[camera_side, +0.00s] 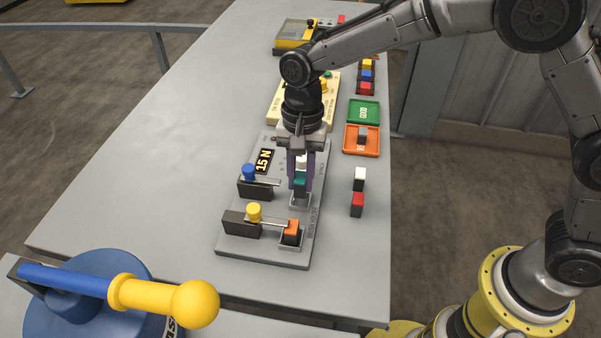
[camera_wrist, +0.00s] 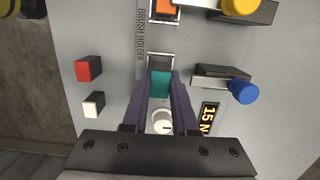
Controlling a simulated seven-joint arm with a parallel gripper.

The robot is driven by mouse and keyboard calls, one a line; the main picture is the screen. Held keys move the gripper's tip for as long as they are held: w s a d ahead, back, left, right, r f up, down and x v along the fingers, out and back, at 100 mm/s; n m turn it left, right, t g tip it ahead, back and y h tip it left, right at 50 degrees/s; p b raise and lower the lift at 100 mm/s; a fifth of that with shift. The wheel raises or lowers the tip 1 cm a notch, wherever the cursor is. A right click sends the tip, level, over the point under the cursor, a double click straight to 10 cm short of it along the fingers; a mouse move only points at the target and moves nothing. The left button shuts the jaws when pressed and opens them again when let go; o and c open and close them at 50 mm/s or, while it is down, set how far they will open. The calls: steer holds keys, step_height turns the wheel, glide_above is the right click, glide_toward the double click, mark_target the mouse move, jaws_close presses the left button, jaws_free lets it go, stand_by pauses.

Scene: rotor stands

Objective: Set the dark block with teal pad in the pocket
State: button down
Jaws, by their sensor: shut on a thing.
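My gripper (camera_wrist: 160,98) is shut on the dark block with teal pad (camera_wrist: 160,84), teal face showing between the purple fingers. The pocket's metal rim (camera_wrist: 161,60) shows just ahead of the block in the wrist view. The block's lower end is hidden, so I cannot tell whether it has entered the pocket. A lever with a blue knob (camera_side: 249,172) stands left of this pocket on a dark mount.
A second pocket holds an orange-topped block (camera_side: 291,228), with a yellow-knobbed lever (camera_side: 254,212) reaching to it. A "15 N" display (camera_side: 264,161) is on the plate. White (camera_side: 360,174) and red (camera_side: 357,200) blocks stand right. An orange tray (camera_side: 348,147) holds a block; a green tray (camera_side: 364,112) lies beyond.

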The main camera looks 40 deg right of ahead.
steer(key=shift+f, duration=1.4)
stand_by(1.8)
steer(key=shift+c, duration=0.7)
jaws_free()
steer(key=shift+w+a+r, duration=0.1)
steer(key=shift+r, duration=0.5)
steer(key=shift+w+a+r, duration=0.1)
steer(key=shift+r, duration=1.4)
steer(key=shift+s+r, duration=0.2)
steer(key=shift+r, duration=1.75)
steer(key=shift+d, duration=0.2)
